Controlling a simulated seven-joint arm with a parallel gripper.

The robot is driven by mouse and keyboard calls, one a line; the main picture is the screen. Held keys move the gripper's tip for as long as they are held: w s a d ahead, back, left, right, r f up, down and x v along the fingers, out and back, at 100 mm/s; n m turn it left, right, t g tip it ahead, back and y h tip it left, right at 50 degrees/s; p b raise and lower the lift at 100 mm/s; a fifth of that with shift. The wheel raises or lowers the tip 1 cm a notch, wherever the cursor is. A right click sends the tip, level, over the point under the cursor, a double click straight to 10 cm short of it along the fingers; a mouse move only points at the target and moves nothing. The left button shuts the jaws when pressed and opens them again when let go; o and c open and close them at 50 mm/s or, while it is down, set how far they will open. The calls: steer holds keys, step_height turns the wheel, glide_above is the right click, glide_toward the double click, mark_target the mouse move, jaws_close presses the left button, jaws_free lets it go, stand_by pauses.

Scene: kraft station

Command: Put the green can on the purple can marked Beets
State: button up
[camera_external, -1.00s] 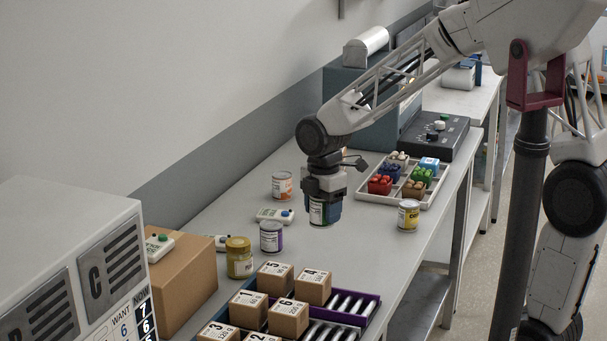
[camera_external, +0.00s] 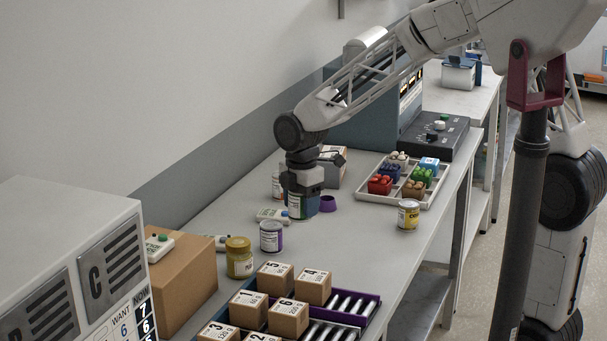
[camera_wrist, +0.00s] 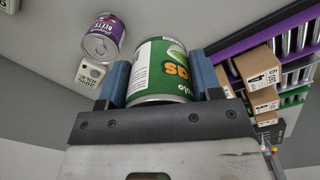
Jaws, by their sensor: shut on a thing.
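My gripper (camera_external: 302,207) is shut on the green can (camera_external: 298,204), with a blue finger on each side of it. In the wrist view the green can (camera_wrist: 158,75) fills the middle between the fingers of my gripper (camera_wrist: 161,82). The purple can marked Beets (camera_external: 271,236) stands upright on the table, to the left of and nearer the camera than my gripper in the external view. In the wrist view the Beets can (camera_wrist: 103,38) is at upper left, apart from the green can. Its silver lid shows with nothing on it.
An orange-labelled can (camera_external: 278,182) stands close behind my gripper, partly hidden. A purple ring (camera_external: 328,204) lies to its right. A white device (camera_external: 272,215) lies behind the Beets can, and a yellow-lidded jar (camera_external: 239,262) stands left of it. Numbered boxes (camera_external: 313,286) sit in front.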

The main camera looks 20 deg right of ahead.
glide_above(272, 224)
steer(key=shift+f, duration=0.45)
stand_by(0.4)
steer(key=shift+f, duration=1.75)
steer(key=shift+f, duration=0.1)
steer(key=o, duration=1)
step_height(272, 224, up, 12)
